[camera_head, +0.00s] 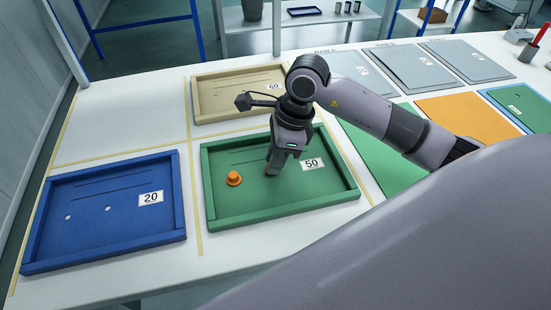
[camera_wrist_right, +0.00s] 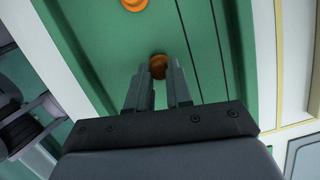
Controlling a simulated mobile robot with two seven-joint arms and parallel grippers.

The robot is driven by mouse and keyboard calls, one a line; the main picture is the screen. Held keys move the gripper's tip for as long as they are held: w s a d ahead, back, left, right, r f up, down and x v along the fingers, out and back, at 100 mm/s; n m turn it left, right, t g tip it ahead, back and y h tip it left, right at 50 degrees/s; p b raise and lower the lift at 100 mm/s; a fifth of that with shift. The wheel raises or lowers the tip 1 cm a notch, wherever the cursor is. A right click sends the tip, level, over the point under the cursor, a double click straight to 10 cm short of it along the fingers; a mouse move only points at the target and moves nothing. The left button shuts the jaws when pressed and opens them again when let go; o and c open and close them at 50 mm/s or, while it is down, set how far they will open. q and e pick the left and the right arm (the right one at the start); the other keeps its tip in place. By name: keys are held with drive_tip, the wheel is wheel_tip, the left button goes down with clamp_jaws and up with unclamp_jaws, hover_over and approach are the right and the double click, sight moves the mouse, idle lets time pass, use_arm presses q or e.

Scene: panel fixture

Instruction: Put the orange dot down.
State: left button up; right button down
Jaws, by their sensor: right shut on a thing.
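My right gripper (camera_head: 272,170) points down into the green tray (camera_head: 290,206) marked 50. It is shut on an orange dot (camera_wrist_right: 158,66), seen between the fingertips in the right wrist view. In the head view this dot is mostly hidden by the fingers, low over the tray floor; I cannot tell whether it touches. Another orange dot (camera_head: 233,178) with a raised knob sits in the tray's left part, apart from the gripper. It also shows at the top edge of the right wrist view (camera_wrist_right: 134,4). My left gripper is not in view.
A blue tray (camera_head: 110,249) marked 20 lies to the left, with two small white spots on its floor. A tan tray (camera_head: 225,116) marked 60 lies behind. Green and orange panels (camera_head: 458,116) and grey panels lie to the right.

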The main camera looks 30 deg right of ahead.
drive_tip(key=shift+f, duration=0.45)
drive_tip(key=c, duration=1)
unclamp_jaws()
drive_tip(key=shift+r, duration=0.1)
drive_tip(key=v, duration=1.2)
